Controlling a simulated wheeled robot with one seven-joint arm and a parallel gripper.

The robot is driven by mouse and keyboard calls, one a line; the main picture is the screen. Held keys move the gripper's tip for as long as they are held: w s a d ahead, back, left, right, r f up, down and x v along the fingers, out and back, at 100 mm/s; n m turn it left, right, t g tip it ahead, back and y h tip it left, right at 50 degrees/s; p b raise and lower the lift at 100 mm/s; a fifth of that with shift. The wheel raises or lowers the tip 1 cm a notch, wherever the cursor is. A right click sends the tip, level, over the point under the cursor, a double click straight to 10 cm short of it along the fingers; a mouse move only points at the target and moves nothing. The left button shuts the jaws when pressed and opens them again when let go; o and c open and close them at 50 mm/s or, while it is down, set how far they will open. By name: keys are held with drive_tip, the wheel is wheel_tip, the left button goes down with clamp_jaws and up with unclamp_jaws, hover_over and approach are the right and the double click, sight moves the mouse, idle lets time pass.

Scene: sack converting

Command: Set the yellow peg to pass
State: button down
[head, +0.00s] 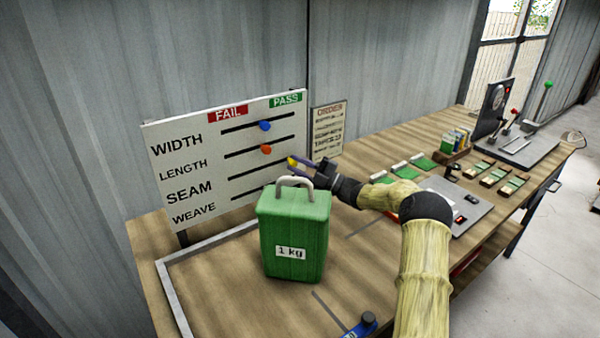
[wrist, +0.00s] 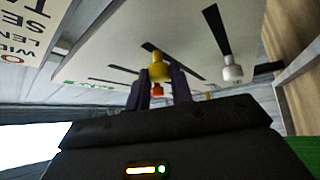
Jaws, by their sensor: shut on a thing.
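The white board (head: 215,160) has FAIL and PASS signs along its top and slots labelled WIDTH, LENGTH, SEAM and WEAVE. The yellow peg (head: 291,161) is in the SEAM row, toward the right, PASS side of the board. My gripper (head: 298,164) is shut on it; the wrist view shows the yellow peg (wrist: 160,66) between the fingers. The blue peg (head: 265,126) is in the WIDTH slot and the orange peg (head: 266,149) in the LENGTH slot, both left of the yellow one. A white peg (wrist: 231,70) shows beside the yellow one in the wrist view; it is hidden in the head view.
A green 1 kg container (head: 292,235) with a grey handle stands just in front of the board, below my gripper. An order sign (head: 328,130) is right of the board. Green-topped items, a grey plate and a lever device (head: 525,135) stand farther right on the wooden bench.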

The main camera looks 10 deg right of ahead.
drive_tip(key=shift+d, duration=0.2)
drive_tip(key=c, duration=1.2)
unclamp_jaws()
drive_tip(key=shift+d, duration=0.15)
drive_tip(key=shift+c, duration=0.2)
drive_tip(key=shift+a, duration=0.25)
drive_tip(key=b+v, duration=0.2)
drive_tip(key=v, duration=1.5)
drive_tip(key=shift+d+b, duration=0.2)
drive_tip(key=shift+b, duration=0.15)
drive_tip(key=shift+s, duration=0.1)
drive_tip(key=shift+f, duration=0.1)
